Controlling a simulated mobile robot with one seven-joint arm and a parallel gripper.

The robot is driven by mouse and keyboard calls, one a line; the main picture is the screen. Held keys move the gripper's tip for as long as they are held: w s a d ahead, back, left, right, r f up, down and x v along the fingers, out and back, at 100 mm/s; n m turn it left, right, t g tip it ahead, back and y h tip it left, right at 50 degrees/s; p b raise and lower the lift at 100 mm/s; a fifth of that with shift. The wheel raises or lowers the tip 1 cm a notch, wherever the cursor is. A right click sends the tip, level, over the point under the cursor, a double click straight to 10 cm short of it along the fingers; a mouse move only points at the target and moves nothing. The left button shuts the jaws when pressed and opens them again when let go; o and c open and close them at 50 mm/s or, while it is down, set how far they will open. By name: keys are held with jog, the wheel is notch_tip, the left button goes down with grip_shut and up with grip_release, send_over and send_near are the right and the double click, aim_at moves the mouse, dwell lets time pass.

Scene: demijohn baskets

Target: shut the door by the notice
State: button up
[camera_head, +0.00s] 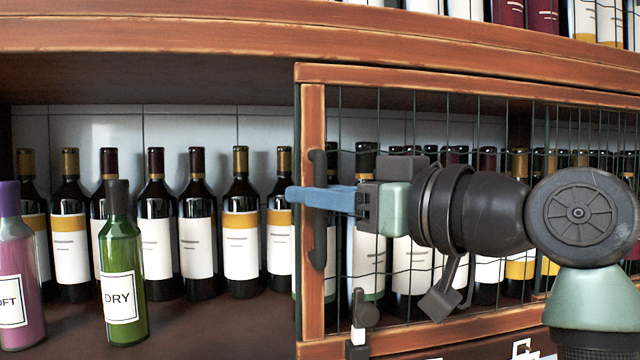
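A door (313,108) with a wooden frame and dark wire mesh covers the right part of the shelf opening; the left part is uncovered. A dark upright handle (318,240) is on the door's left stile. My gripper (300,196) comes in from the right, with blue fingers lying across the handle's middle and reaching slightly past the stile. Whether the fingers are closed around the handle is hidden. No notice can be clearly made out; a white, black-marked piece (522,349) is cut off at the bottom edge.
A green bottle marked DRY (121,265) and a purple bottle (16,270) stand at the front left of the shelf. Dark wine bottles (198,235) line the back. A small dark and white fitting (359,318) is near the door's lower left corner.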

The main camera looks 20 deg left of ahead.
grip_shut()
dwell(1.4)
